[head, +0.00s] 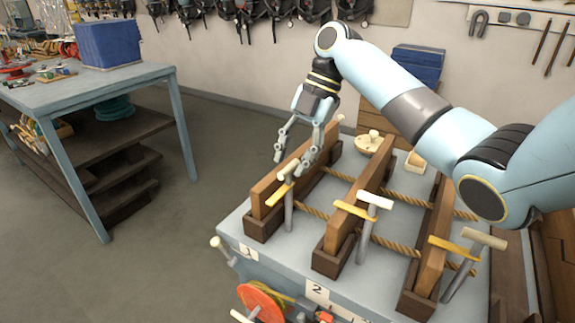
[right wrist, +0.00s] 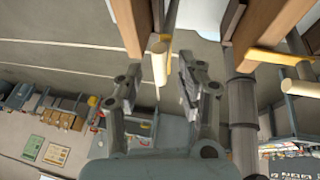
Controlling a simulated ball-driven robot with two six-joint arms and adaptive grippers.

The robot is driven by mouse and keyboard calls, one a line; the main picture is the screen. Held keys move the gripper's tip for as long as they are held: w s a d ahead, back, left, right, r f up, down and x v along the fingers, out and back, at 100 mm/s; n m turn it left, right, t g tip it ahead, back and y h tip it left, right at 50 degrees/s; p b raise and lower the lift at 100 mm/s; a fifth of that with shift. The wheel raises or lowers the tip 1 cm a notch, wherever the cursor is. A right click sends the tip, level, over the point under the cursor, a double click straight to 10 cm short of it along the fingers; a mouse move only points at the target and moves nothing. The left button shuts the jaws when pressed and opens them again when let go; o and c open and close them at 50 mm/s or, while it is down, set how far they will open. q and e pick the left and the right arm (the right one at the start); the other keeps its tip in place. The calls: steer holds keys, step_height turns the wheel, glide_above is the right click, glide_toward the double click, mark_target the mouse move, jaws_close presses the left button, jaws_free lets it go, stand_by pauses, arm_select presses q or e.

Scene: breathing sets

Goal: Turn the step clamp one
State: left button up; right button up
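Step clamp one (head: 289,203) is the leftmost clamp, beside the label "1". It has a grey post, a yellow bar and a cream cross handle, and stands against a brown wooden board (head: 270,190) in a dark base. My right gripper (head: 292,158) points down at its handle from above, with its two fingers spread. In the right wrist view a cream handle (right wrist: 159,58) shows between the open fingers of the gripper (right wrist: 157,92). I see a gap at the fingers and no grip on it. My left gripper is not in view.
Clamp two (head: 367,218) and a third clamp (head: 464,262) stand to the right on the grey bench (head: 290,250), with ropes (head: 385,243) running between the boards. A wooden knob piece (head: 370,145) lies behind. A blue-grey table (head: 95,85) stands left, with open floor between.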

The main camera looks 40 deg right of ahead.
mark_target(290, 165)
steer(key=x, duration=0.3)
steer(key=c, duration=0.3)
steer(key=shift+s, duration=0.1)
jaws_close()
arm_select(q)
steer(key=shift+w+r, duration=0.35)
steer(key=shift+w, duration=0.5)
arm_select(e)
steer(key=shift+r, duration=0.1)
